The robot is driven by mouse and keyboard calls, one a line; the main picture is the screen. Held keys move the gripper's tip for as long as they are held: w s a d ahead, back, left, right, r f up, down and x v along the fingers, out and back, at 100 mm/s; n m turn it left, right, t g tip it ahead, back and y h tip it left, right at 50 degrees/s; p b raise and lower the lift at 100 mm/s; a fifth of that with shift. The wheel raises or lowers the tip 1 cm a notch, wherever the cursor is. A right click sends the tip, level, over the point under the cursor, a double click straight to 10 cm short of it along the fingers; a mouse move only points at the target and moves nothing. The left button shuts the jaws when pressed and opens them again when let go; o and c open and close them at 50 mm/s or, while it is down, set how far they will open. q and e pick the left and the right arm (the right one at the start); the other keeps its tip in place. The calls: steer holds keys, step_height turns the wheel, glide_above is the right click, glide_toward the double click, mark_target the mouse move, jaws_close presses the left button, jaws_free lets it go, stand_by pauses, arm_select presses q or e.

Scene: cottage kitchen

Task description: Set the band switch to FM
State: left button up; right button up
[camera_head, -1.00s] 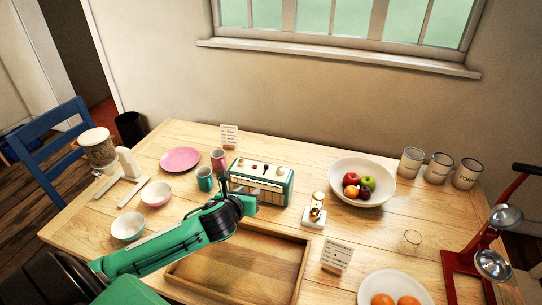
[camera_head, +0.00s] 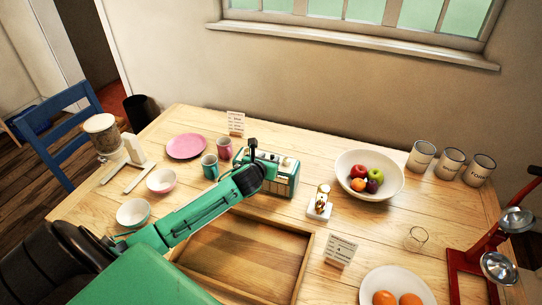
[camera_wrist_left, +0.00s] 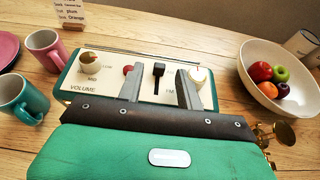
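The green radio (camera_head: 283,184) with a cream top panel stands on the wooden table. In the left wrist view, the panel of the radio (camera_wrist_left: 110,62) has a gold volume knob (camera_wrist_left: 90,57), a red button (camera_wrist_left: 129,70), a black upright band switch lever (camera_wrist_left: 158,70) and a pale knob (camera_wrist_left: 199,75). The letters FM show just right of the lever's base. My left gripper (camera_wrist_left: 160,82) is open, its two fingers apart on either side of the lever, with no clear contact. In the head view the left gripper (camera_head: 251,150) is over the radio's left part. My right gripper is out of view.
Two mugs (camera_head: 209,167) stand left of the radio. A small gold-and-white object (camera_head: 320,203) and a fruit bowl (camera_head: 347,185) stand to its right. An empty wooden tray (camera_head: 309,250) lies in front. A small sign (camera_head: 235,123) stands behind.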

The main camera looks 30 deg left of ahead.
mark_target(272, 157)
arm_select(q)
steer(key=shift+x, duration=1.45)
